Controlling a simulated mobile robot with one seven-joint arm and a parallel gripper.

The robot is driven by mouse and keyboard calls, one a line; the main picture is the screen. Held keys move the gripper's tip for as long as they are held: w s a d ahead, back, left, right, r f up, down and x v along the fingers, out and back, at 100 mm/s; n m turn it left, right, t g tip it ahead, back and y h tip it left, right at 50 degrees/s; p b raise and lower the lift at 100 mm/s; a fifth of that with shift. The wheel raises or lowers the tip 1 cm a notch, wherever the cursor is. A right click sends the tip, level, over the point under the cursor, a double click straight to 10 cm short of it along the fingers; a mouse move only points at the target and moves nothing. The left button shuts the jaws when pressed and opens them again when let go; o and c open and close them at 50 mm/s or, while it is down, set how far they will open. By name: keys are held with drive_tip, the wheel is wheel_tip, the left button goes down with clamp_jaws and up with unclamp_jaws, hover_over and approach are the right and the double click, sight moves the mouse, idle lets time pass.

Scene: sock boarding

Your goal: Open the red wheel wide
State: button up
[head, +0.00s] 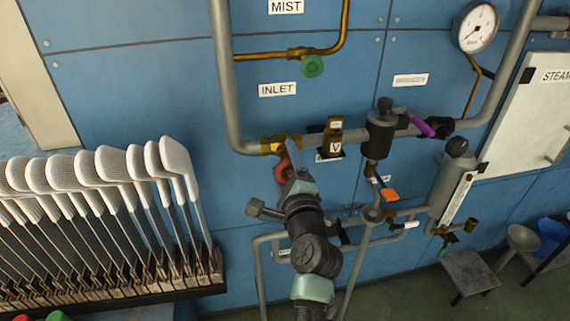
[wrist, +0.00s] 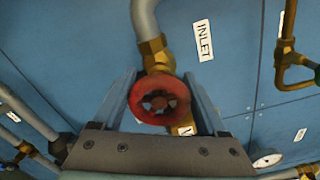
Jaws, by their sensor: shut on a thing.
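The red wheel (wrist: 160,99) sits on a brass valve on the grey pipe below the INLET label. In the wrist view it lies between the two fingers of my gripper (wrist: 159,100), one on each side. My gripper is shut on its rim. In the head view the red wheel (head: 282,171) is partly hidden behind my gripper (head: 289,160), which reaches up to the brass valve body (head: 273,146).
A rack of white sock forms (head: 120,170) stands at the left. A green wheel (head: 312,66) is above, a purple lever (head: 422,126) and an orange handle (head: 390,195) to the right. A gauge (head: 477,27) is at top right. Pipes run close below my gripper.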

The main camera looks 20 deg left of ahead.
idle(0.4)
drive_tip(key=o, duration=1.3)
drive_tip(key=shift+s, duration=0.1)
drive_tip(key=v, duration=1.3)
drive_tip(key=shift+p, duration=0.3)
